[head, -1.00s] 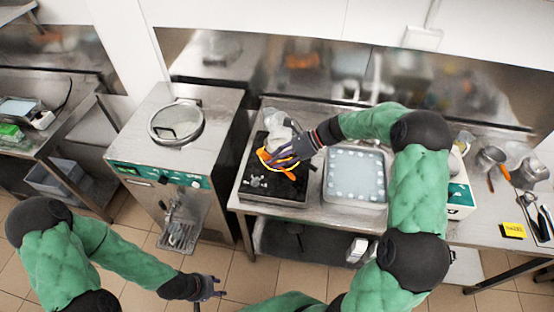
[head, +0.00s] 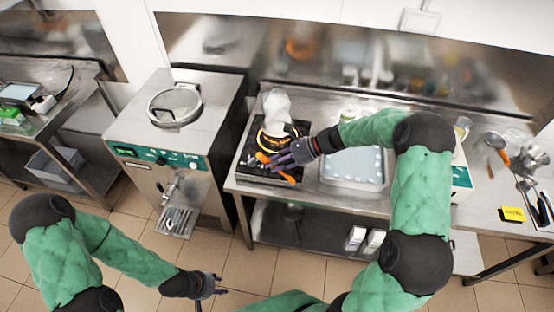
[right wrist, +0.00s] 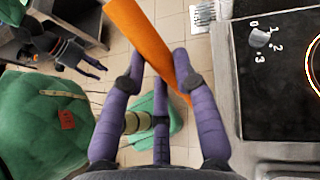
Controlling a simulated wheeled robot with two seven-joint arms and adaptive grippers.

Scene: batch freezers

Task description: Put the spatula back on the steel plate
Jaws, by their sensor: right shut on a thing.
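An orange spatula (right wrist: 150,45) is gripped between the purple fingers of my right gripper (right wrist: 160,75). In the head view this gripper (head: 279,159) is over the front of the black hob, with orange parts of the spatula (head: 289,179) showing beside the fingers. The spatula's far end is out of the wrist frame. My left gripper (head: 215,286) is empty with its fingers apart, low in front of the freezer, over the floor. I cannot single out the steel plate with certainty; my right arm hides part of the counter.
The black hob (head: 250,170) has a glowing ring and a whitish vessel (head: 276,103) at its back. A pale tray (head: 355,182) stands to its right. Farther right are utensils (head: 497,143) and a yellow sign (head: 511,214). A batch freezer (head: 140,125) stands left of the counter.

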